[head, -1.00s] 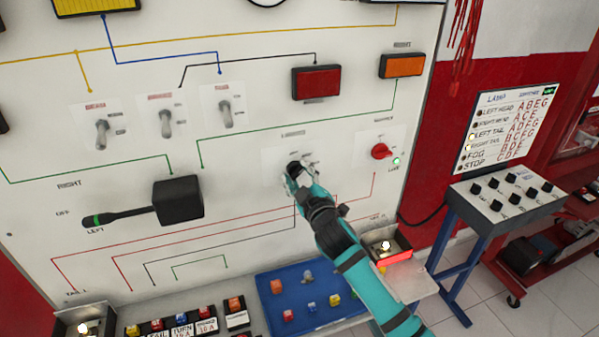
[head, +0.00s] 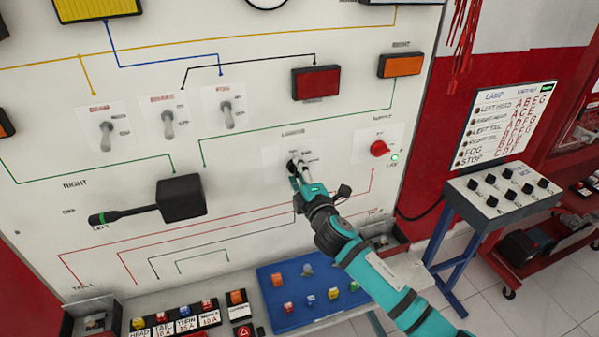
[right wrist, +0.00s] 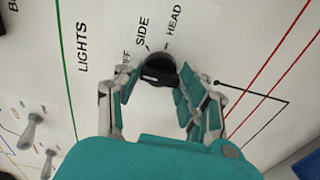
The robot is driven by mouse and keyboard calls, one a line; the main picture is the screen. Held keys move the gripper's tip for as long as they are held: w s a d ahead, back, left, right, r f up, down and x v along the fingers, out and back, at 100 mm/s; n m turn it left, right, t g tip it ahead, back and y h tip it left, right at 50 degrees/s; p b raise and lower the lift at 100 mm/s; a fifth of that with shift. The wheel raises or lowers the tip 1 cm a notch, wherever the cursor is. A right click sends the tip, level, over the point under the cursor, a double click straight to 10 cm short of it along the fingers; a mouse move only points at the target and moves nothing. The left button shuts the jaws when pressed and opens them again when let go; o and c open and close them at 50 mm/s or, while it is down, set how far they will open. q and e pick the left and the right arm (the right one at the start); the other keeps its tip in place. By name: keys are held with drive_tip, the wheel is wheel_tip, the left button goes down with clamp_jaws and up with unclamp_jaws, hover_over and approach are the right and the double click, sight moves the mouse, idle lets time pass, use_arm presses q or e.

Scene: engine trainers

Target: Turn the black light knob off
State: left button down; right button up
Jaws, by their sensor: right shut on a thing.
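The black light knob (head: 291,167) sits on a white plate on the upright trainer board. It also shows in the right wrist view (right wrist: 158,71), beside the words LIGHTS, SIDE, HEAD and a partly covered word ending in FF. Its bar lies roughly crosswise in that view, with the left end towards the FF side. My right gripper (head: 299,172) is shut on the knob, with fingers on both sides of it in the right wrist view (right wrist: 156,82). The fingers hide part of the knob in the head view. My left gripper is out of view.
A red knob (head: 379,149) is right of the black knob, beside a lit green light. A black lever (head: 150,206) and several toggle switches are to the left. A blue tray (head: 310,310) with small coloured parts is below. A lamp chart (head: 507,123) stands at right.

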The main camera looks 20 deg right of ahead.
idle(0.4)
drive_tip(key=o, duration=1.2)
drive_tip(key=shift+a, duration=0.1)
drive_tip(key=shift+c, duration=0.2)
drive_tip(key=s, duration=1.2)
drive_tip(key=shift+d, duration=0.25)
